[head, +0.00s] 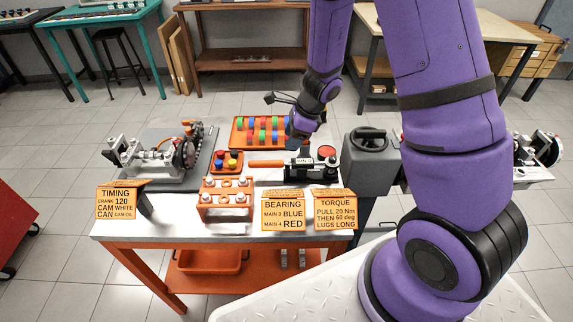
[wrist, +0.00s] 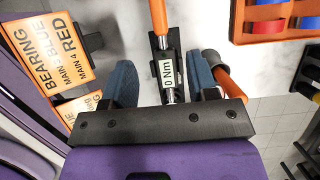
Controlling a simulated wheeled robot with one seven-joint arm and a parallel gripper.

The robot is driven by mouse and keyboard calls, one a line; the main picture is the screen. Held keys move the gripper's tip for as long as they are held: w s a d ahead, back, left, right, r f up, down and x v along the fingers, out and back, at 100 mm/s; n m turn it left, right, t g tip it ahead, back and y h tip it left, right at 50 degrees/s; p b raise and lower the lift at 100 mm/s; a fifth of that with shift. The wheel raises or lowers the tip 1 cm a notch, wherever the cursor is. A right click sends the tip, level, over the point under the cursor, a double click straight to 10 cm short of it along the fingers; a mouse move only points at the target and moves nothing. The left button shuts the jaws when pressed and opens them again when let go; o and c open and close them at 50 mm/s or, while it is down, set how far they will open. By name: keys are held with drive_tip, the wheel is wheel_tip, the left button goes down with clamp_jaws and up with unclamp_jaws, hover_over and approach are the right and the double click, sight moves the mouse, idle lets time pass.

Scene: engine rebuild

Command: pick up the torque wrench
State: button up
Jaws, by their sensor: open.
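The torque wrench has an orange handle and a dark body with a "0 Nm" label. In the head view its handle (head: 265,163) lies across the bench, pointing left. In the wrist view the torque wrench (wrist: 167,72) runs up the picture between the two blue fingers, its orange handle at the top. My gripper (wrist: 160,66) is open, with a finger on each side of the wrench and gaps visible. I cannot tell how far above it the fingertips are. The wrench's lower end is hidden behind my gripper.
An orange rod with a grey end (wrist: 231,83) is close to the right finger. An orange tray of coloured parts (head: 236,143) lies behind the wrench. Orange BEARING (head: 283,212) and TORQUE (head: 335,211) signs stand at the front. A grey box (head: 366,165) is at the right.

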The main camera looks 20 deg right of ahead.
sight(279, 161)
drive_tip(key=shift+x, duration=5.5)
clamp_jaws()
